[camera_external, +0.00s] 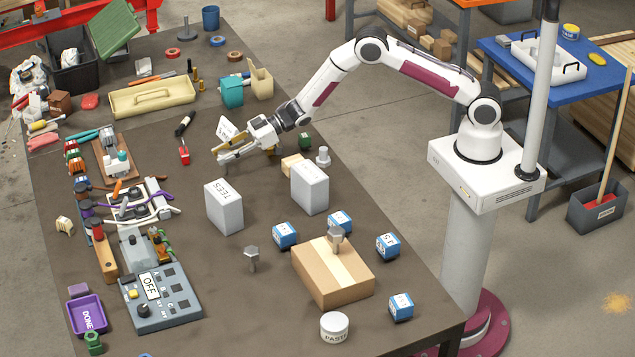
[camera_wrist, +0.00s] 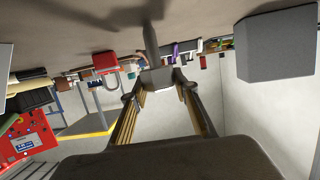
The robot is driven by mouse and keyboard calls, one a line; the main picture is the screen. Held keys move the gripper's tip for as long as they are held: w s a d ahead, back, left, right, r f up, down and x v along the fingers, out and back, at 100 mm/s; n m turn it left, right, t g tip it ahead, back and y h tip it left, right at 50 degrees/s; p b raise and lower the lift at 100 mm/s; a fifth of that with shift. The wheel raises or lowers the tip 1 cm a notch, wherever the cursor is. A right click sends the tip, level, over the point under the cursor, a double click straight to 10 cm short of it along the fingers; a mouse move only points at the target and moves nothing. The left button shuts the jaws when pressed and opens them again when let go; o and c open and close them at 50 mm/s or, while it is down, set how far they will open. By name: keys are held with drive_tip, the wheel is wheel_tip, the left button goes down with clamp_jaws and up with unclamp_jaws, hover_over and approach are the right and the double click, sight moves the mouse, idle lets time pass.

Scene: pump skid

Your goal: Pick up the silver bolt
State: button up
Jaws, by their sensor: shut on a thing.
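My gripper (camera_external: 228,154) is low over the brown table, to the left of my base. In the wrist view, my gripper (camera_wrist: 157,86) has its fingers closed around the head of a grey metal bolt (camera_wrist: 151,45). This view is upside down, and the bolt's shaft points toward the table. I cannot tell whether the shaft touches the table. In the external view the held bolt is mostly hidden by the fingers. Other grey bolts stand head up: one on the table (camera_external: 251,258), one on the cardboard box (camera_external: 337,237), and one beyond the white cartons (camera_external: 322,157).
A white TEES carton (camera_external: 224,208) and another white carton (camera_external: 310,188) stand in front of my gripper. Blue-and-white cubes (camera_external: 285,235) surround the cardboard box (camera_external: 330,277). A red padlock-like object (camera_external: 184,155) lies left of my gripper. Open table lies around the nearer bolt.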

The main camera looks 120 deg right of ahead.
drive_tip(key=shift+r, duration=4.8)
drive_tip(key=shift+r, duration=0.1)
drive_tip(key=shift+r, duration=0.2)
wheel_tip(320, 180, up, 12)
drive_tip(key=f, duration=0.1)
drive_tip(key=w+a+n+g+y, duration=0.2)
drive_tip(key=a+n+y, duration=0.45)
drive_tip(key=a, duration=2.55)
drive_tip(key=s+a+n+g+y, duration=0.1)
drive_tip(key=s+a+n+y, duration=0.15)
drive_tip(key=a, duration=0.65)
drive_tip(key=s+a+n+g+y, duration=0.15)
drive_tip(key=s+a, duration=0.25)
drive_tip(key=a, duration=0.5)
drive_tip(key=s+a+n+g+y, duration=0.1)
drive_tip(key=s+a+g+y, duration=0.15)
drive_tip(key=a, duration=0.55)
drive_tip(key=shift+m+t+h, duration=0.25)
drive_tip(key=shift+t+h, duration=0.15)
drive_tip(key=shift+h, duration=0.1)
drive_tip(key=f, duration=0.4)
drive_tip(key=shift+s+a+f, duration=0.15)
drive_tip(key=shift+s+a, duration=0.2)
